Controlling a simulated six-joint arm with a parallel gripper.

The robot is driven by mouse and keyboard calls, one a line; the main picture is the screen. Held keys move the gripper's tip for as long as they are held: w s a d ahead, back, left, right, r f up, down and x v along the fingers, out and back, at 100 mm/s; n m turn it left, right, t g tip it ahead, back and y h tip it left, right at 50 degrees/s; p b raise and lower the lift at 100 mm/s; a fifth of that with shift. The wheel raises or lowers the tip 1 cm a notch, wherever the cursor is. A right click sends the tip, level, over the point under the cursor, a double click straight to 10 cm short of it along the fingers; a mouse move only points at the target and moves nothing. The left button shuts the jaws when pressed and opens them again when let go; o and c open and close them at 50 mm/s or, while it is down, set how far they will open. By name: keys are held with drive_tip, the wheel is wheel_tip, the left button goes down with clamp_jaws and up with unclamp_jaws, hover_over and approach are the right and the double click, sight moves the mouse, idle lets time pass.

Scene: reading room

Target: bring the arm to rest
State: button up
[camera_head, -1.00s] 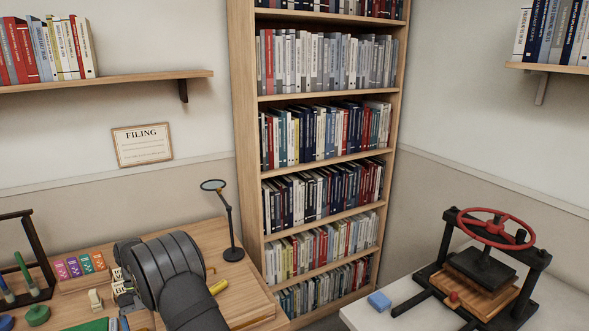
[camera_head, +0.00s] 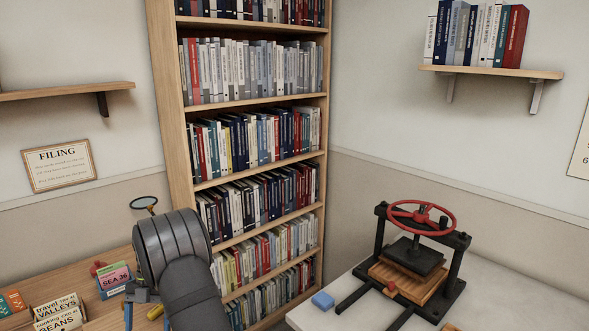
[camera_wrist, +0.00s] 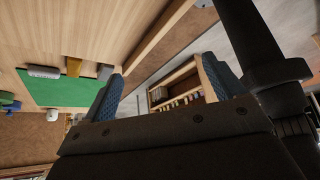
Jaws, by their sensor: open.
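My dark grey arm (camera_head: 172,250) reaches over the wooden desk at the lower left of the head view and hides part of it. My gripper (camera_wrist: 163,86) shows in the wrist view with its two blue-padded fingers spread apart. Nothing is held between them. Beyond the gap I see the desk edge and, farther off, a bookcase with books. The fingers look clear of the things on the desk.
In the wrist view the desk holds a green mat (camera_wrist: 60,91), a grey object (camera_wrist: 44,72) and a yellow object (camera_wrist: 74,67). A bookcase (camera_head: 173,110) stands behind my arm. A book press (camera_head: 415,262) and blue block (camera_head: 323,301) occupy the white table (camera_head: 520,309).

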drive_tip(key=w+d+r+m+t+y, duration=0.1)
drive_tip(key=w+d+m+t+y, duration=0.2)
drive_tip(key=w+d+m, duration=0.45)
drive_tip(key=w+d+r+m+t+y, duration=0.1)
drive_tip(key=w+d+m+t+y, duration=0.3)
drive_tip(key=d+m, duration=0.65)
drive_tip(key=w+d+r+m+t+h, duration=0.1)
drive_tip(key=d+m, duration=0.5)
drive_tip(key=d, duration=0.6)
drive_tip(key=w+d+r+m+t+h, duration=0.1)
drive_tip(key=d+m, duration=0.5)
drive_tip(key=d, duration=0.6)
drive_tip(key=shift+w+d+r+m+t+h, duration=0.3)
drive_tip(key=shift+w+t+h, duration=0.65)
drive_tip(key=shift+w, duration=0.7)
drive_tip(key=shift+a, duration=0.1)
drive_tip(key=shift+o, duration=1.4)
